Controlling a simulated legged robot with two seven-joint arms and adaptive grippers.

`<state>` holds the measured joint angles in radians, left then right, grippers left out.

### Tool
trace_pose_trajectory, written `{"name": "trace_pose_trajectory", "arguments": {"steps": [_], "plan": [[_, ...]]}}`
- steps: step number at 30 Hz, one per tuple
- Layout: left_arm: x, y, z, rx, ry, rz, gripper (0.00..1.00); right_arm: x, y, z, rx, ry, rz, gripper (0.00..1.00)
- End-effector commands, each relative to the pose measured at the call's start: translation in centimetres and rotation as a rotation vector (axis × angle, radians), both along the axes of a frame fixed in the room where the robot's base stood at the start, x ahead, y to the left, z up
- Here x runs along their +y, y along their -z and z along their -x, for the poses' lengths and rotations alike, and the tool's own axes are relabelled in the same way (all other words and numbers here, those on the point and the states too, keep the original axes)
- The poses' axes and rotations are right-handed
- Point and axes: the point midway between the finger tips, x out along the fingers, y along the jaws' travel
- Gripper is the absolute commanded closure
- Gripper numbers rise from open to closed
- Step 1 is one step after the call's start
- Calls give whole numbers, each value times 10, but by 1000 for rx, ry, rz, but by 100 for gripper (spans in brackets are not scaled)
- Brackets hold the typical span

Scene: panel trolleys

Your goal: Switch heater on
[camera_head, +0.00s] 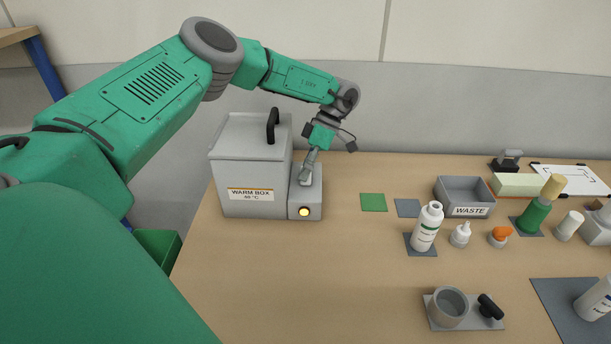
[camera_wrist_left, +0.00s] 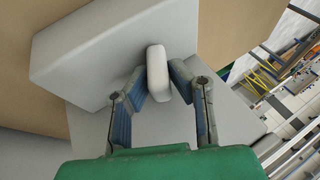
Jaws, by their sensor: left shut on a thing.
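The heater is a grey warm box (camera_head: 232,174) with a label reading "WARM BOX 60 °C" and a black handle on its lid. A smaller grey switch housing (camera_head: 314,206) adjoins its right side. A round lamp (camera_head: 304,211) on the housing's front looks pale yellow and bright. My left gripper (camera_head: 305,175) reaches down onto the top of the housing. In the left wrist view its fingers (camera_wrist_left: 166,84) are closed around a pale, rounded switch lever (camera_wrist_left: 156,66), which leans slightly. The fingers hide part of the lever in the head view. My right gripper is in neither view.
To the right are a green pad (camera_head: 373,202), a grey "WASTE" bin (camera_head: 465,195), a white bottle (camera_head: 427,226), and several small bottles. A grey plate with a cup (camera_head: 448,307) stands at the front. The table before the box is clear.

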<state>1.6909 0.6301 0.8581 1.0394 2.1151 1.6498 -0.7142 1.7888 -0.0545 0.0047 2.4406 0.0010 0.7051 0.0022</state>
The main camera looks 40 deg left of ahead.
Motion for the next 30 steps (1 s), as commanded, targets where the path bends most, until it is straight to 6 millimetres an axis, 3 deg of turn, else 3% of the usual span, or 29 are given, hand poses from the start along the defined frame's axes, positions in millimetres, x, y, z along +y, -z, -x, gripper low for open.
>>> {"name": "trace_pose_trajectory", "arguments": {"steps": [13,14,15,25,30], "plan": [[1,-1,-3,-1,1,5,100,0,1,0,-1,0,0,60],[1,-1,-3,-2,1,4,77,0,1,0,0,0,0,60],[1,-1,-3,-2,1,4,64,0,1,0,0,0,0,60],[0,-3,-1,1,1,4,64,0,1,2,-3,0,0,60],[-1,-15,-11,0,1,3,64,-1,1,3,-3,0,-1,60]]}}
